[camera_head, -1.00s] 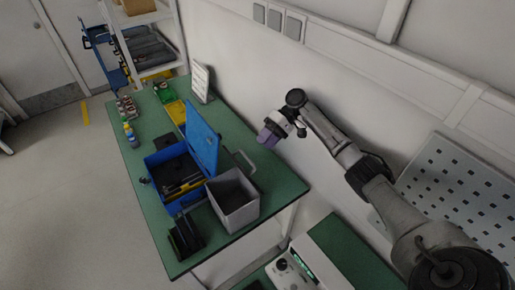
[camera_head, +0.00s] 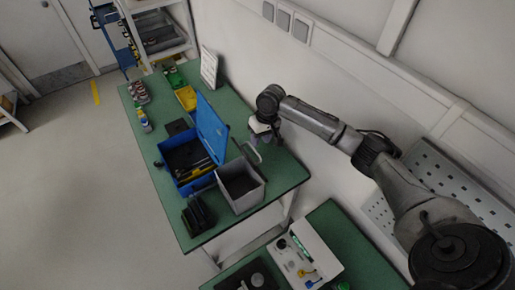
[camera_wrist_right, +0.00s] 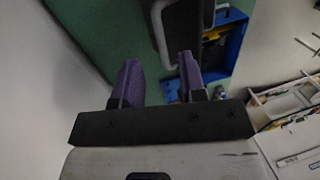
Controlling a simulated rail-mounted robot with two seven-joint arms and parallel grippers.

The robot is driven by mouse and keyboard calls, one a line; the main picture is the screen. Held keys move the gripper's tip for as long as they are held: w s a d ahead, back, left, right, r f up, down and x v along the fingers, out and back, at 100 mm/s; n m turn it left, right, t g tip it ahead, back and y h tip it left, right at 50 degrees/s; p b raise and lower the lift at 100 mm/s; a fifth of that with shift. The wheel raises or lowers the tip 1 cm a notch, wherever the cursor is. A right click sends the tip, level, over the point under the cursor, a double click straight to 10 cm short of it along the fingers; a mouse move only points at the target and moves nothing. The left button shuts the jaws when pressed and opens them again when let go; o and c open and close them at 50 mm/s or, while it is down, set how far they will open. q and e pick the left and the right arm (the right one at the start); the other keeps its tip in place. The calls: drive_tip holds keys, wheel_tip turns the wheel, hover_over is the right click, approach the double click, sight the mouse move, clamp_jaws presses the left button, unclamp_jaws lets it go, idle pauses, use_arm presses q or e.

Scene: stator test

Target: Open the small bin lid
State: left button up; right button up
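The small grey bin (camera_head: 240,197) stands on the green table, right of the open blue toolbox. Its top looks dark, and I cannot tell whether that is a lid or the inside. A light grey handle loop (camera_head: 257,152) rises at its far side. In the right wrist view the handle (camera_wrist_right: 158,38) lies ahead of the fingertips, beside a dark surface (camera_wrist_right: 184,28). My right gripper (camera_head: 264,139) is near the handle, beyond the bin. In the wrist view its two purple fingers (camera_wrist_right: 158,72) are apart with nothing between them. My left gripper is not in view.
The blue toolbox (camera_head: 172,163) holds tools, with its lid (camera_head: 211,131) standing up close to the bin. A black rack (camera_head: 199,216) stands in front. A yellow bin (camera_head: 187,97) and a white sign (camera_head: 209,67) are farther back. The wall is close behind my right arm.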

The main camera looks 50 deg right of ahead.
drive_tip(key=shift+p+x, duration=0.3)
drive_tip(key=shift+x, duration=2.8)
drive_tip(key=shift+c, duration=0.3)
clamp_jaws()
